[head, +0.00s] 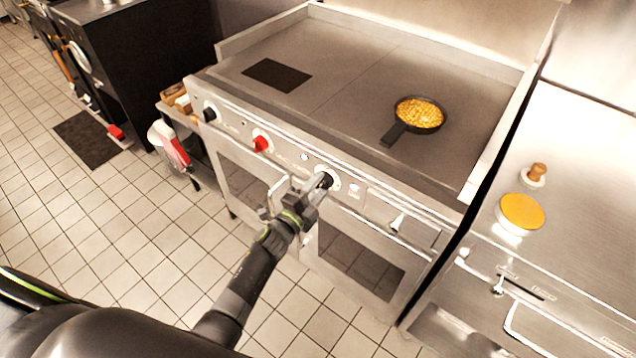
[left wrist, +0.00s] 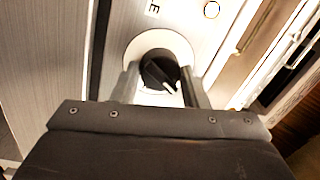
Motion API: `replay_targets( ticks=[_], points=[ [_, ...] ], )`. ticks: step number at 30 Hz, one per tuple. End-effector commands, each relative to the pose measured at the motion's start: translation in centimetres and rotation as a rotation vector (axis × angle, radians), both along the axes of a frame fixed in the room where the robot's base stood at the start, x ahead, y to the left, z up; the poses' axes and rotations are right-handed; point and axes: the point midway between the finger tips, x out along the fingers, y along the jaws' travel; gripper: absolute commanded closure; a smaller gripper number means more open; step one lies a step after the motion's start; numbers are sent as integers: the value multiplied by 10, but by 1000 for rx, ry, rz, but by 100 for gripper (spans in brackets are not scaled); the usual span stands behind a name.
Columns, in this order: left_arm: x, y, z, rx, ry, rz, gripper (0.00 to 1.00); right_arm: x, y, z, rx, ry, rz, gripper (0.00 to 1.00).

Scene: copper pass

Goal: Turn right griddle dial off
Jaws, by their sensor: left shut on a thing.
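The right griddle dial (head: 327,180) is a black knob on a pale round plate on the griddle's front panel. My left gripper (head: 318,186) reaches it from below and is shut on it. In the left wrist view the dial (left wrist: 158,72) sits between the two fingers of the gripper (left wrist: 160,85), with its white pointer mark slanting to the lower right. The fingers partly cover the plate. My right gripper is not in view.
A black pan (head: 419,114) of yellow food stands on the griddle top (head: 350,75), handle toward the front edge. A red dial (head: 261,143) and a black dial (head: 209,114) are farther left on the panel. A steel counter (head: 580,190) stands at right.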

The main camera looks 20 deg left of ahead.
Motion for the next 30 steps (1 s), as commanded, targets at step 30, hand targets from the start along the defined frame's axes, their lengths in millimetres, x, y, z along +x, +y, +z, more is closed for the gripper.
replay_targets(
  ticks=[30],
  points=[
    [-1, -1, 0, -521, 192, 1, 83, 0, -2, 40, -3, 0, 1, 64]
  ],
)
